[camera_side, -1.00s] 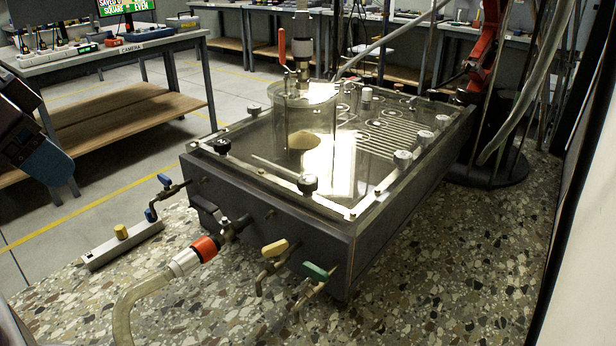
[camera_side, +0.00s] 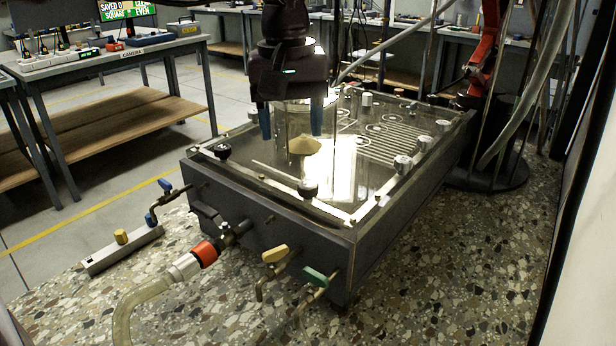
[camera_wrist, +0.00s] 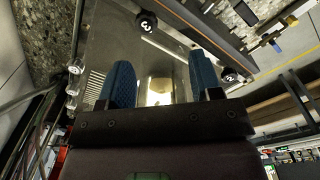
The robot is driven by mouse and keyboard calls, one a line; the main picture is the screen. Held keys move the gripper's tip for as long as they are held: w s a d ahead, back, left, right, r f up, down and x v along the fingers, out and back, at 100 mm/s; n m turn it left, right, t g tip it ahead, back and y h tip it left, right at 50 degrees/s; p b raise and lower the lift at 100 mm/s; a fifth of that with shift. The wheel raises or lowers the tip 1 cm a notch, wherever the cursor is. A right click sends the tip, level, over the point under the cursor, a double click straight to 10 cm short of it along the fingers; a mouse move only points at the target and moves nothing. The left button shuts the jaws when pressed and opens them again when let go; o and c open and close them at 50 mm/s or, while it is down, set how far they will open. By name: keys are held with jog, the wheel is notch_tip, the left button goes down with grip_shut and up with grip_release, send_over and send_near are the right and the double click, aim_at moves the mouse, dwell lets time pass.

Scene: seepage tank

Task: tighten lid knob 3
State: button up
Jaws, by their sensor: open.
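Lid knob 3 is a black round knob (camera_wrist: 146,22) with a white "3" on top, at the upper middle of the wrist view. In the side view this appears to be the black knob (camera_side: 308,190) on the front lid strip. My gripper (camera_side: 291,128) is open and empty, its two blue fingers pointing down above the lid's front part. The fingers are apart from knob 3, which lies in front of and below them.
Another black knob (camera_side: 222,149) sits at the lid's left front corner. Silver knobs (camera_side: 402,161) line the right side. A clear cylinder (camera_side: 291,120) stands behind my fingers, partly hidden. Valves with yellow (camera_side: 275,252) and green (camera_side: 315,275) handles stick out of the tank's front.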

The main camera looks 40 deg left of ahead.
aim_at(308, 184)
notch_tip(308, 184, up, 4)
jog(key=w+d+f+n, duration=0.1)
jog(key=w+d+n, duration=0.1)
jog(key=n, duration=0.6)
jog(key=f, duration=1.2)
jog(key=shift+s+a+f, duration=0.2)
jog(key=c, duration=0.9)
